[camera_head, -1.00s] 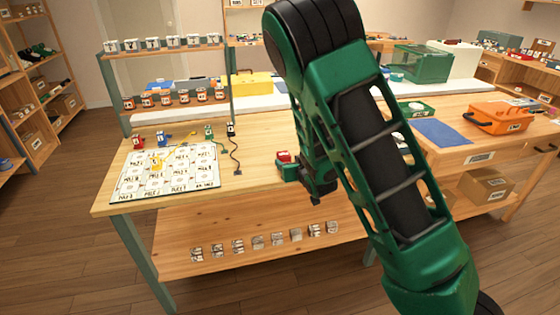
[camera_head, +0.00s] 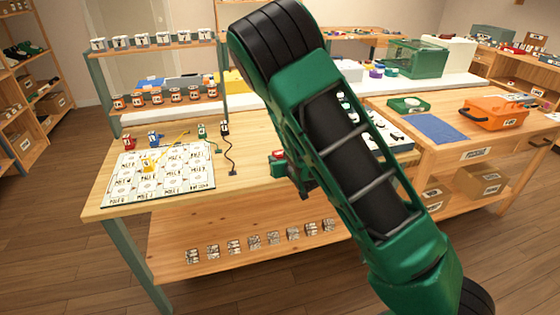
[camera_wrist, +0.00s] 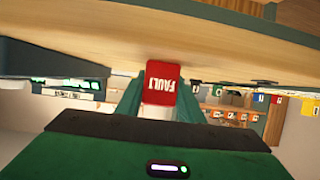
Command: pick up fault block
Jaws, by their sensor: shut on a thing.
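The red fault block (camera_wrist: 162,84), with white "FAULT" lettering, sits between the green fingers of my gripper (camera_wrist: 160,100) in the wrist view. My gripper is shut on it. In the head view a small part of the red block (camera_head: 278,154) shows just left of my green arm, over the workbench (camera_head: 255,180). My arm hides most of the gripper there. I cannot tell from these views how high the block is above the bench top.
A blue mat (camera_head: 436,128) and orange case (camera_head: 494,114) are on the right bench. Bare wood lies between board and arm.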

